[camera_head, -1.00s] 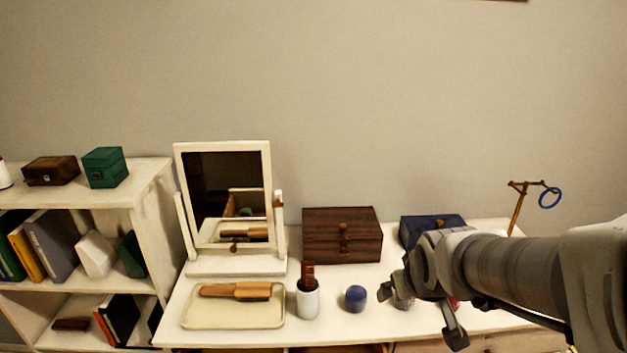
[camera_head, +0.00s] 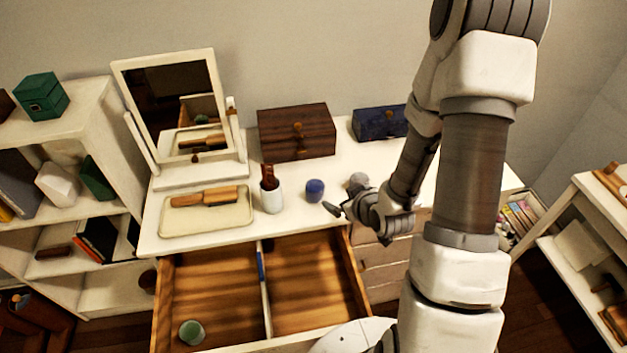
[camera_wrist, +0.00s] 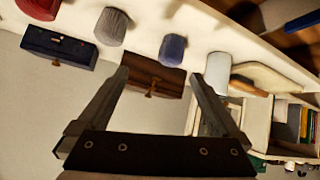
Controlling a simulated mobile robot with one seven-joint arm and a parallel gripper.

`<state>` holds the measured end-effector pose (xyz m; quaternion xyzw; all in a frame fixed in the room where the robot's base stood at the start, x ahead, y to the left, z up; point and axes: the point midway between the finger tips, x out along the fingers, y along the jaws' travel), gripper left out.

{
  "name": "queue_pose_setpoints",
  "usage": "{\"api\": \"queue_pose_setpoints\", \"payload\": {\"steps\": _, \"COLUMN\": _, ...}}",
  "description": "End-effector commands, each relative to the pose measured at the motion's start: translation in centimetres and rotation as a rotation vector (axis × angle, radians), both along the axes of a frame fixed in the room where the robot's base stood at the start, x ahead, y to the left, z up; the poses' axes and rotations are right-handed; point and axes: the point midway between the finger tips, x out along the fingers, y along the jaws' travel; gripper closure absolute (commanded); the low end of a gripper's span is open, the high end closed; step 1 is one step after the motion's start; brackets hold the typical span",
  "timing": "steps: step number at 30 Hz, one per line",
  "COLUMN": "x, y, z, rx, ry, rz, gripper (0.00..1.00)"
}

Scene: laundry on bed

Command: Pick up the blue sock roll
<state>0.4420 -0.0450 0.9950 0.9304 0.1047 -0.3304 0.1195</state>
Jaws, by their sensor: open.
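The blue sock roll (camera_head: 315,190) stands on the white dresser top, just right of the white cup. It also shows in the wrist view (camera_wrist: 172,48), beyond the gap between my fingers and slightly right of its middle. My gripper (camera_head: 348,212) is to the right of the roll, near the dresser's front edge, apart from it. In the wrist view my gripper (camera_wrist: 158,78) has its fingers spread wide with nothing between them.
A grey roll (camera_wrist: 112,25) and a red item (camera_wrist: 38,8) stand near the blue roll. A white cup (camera_head: 272,197), tray (camera_head: 205,228), mirror (camera_head: 178,105), brown box (camera_head: 296,132) and navy box (camera_head: 380,123) share the dresser top. An open drawer (camera_head: 262,295) juts out below.

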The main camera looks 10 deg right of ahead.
Motion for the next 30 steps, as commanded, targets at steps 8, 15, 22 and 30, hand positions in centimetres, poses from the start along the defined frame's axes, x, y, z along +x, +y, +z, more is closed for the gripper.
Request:
{"api": "queue_pose_setpoints", "payload": {"steps": 8, "x": -2.1, "y": 1.6, "z": -2.0, "rx": 0.127, "ry": -0.111, "rz": -0.016, "gripper": 0.0}}
{"api": "queue_pose_setpoints", "payload": {"steps": 15, "x": -3.5, "y": 2.2, "z": -2.2, "rx": 0.196, "ry": -0.191, "rz": -0.055, "gripper": 0.0}}
{"api": "queue_pose_setpoints", "payload": {"steps": 22, "x": -3.2, "y": 2.4, "z": -2.8, "rx": 0.208, "ry": -0.214, "rz": -0.065, "gripper": 0.0}}
{"api": "queue_pose_setpoints", "payload": {"steps": 30, "x": -1.2, "y": 2.8, "z": -3.9, "rx": 0.208, "ry": -0.215, "rz": -0.062, "gripper": 0.0}}
